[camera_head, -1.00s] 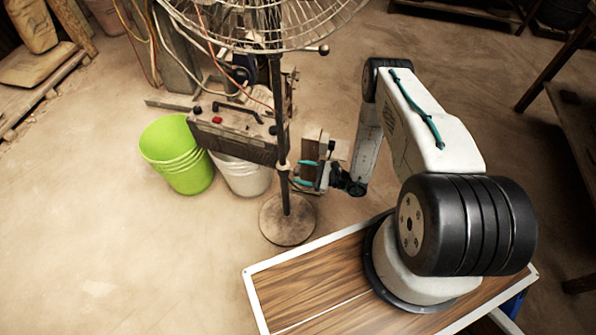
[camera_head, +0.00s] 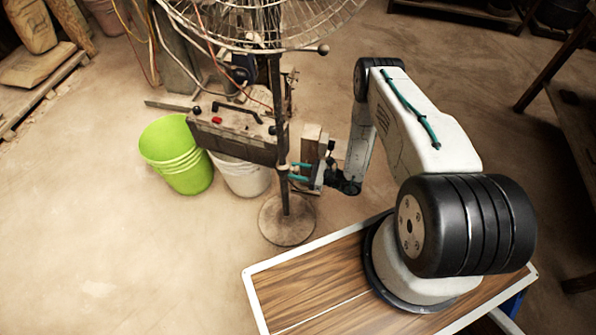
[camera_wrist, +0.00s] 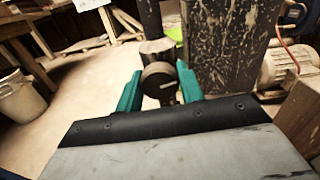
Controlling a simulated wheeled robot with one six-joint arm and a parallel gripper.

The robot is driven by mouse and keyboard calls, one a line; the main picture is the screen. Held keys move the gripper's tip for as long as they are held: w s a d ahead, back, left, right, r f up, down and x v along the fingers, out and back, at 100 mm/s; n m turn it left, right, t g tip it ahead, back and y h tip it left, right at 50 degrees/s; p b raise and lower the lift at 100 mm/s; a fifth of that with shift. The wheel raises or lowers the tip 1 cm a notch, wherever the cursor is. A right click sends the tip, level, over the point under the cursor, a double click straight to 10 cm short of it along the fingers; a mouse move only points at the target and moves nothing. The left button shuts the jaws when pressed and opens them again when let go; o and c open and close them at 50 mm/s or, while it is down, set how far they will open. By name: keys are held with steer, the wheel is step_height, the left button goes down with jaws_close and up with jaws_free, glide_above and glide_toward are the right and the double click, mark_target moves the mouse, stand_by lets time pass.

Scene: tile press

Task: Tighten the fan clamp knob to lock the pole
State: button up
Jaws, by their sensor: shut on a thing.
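The fan's pole (camera_head: 276,110) stands upright on a round base (camera_head: 286,220), with the wire fan cage (camera_head: 265,22) at the top of the head view. The clamp knob (camera_wrist: 159,80) is a dark round disc with a pale line across it, in the middle of the wrist view. The clamp collar (camera_wrist: 157,47) on the pole shows behind it. My gripper (camera_head: 296,172) is at the collar from the right. In the wrist view its teal fingers (camera_wrist: 160,92) stand on either side of the knob, shut on it. The exact contact is hard to see.
A green bucket (camera_head: 176,160) and a white bucket (camera_head: 243,176) stand left of the pole. A dusty machine box (camera_head: 235,130) with a red button is close behind the pole. A dark bench is at the right edge.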

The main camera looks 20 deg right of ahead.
steer(key=shift+s+m, duration=0.15)
steer(key=shift+m, duration=1.25)
steer(key=o, duration=1)
steer(key=v, duration=0.7)
steer(key=shift+s+d, duration=0.25)
steer(key=shift+d, duration=0.05)
